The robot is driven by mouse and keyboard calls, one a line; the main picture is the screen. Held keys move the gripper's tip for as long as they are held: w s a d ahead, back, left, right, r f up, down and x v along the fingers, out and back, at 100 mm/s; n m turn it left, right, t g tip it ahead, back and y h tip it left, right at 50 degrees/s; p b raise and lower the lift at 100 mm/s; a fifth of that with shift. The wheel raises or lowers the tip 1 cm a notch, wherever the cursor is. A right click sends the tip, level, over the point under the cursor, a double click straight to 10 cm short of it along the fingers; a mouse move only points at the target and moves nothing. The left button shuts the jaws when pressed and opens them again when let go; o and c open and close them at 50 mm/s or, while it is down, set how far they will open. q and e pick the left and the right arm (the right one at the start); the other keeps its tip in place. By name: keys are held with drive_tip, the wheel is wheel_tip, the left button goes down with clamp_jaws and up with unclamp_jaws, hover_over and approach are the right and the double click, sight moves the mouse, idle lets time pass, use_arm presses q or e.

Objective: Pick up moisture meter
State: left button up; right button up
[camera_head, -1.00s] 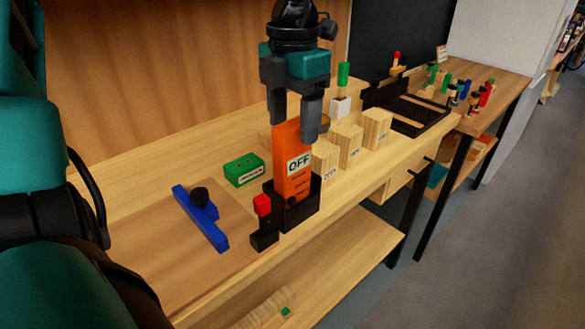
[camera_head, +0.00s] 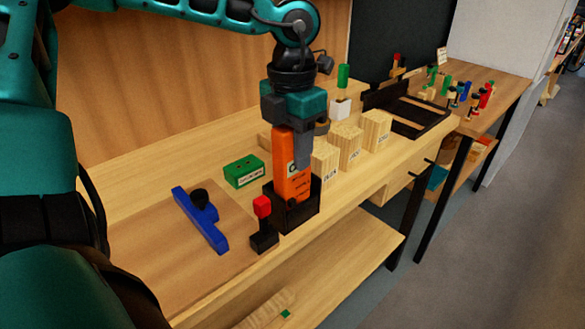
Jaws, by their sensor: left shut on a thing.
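The meter's lower end is hidden inside the holder. My right gripper does not show.
A black block with a red top (camera_head: 262,222) stands close to the holder's left. A blue tool (camera_head: 202,218) and a green box (camera_head: 243,171) lie to the left. Several labelled wood blocks (camera_head: 349,146) stand to the right. A black tray (camera_head: 416,117) sits farther back.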

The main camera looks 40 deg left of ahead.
use_arm(q)
clamp_jaws()
drive_tip(key=shift+r, duration=0.2)
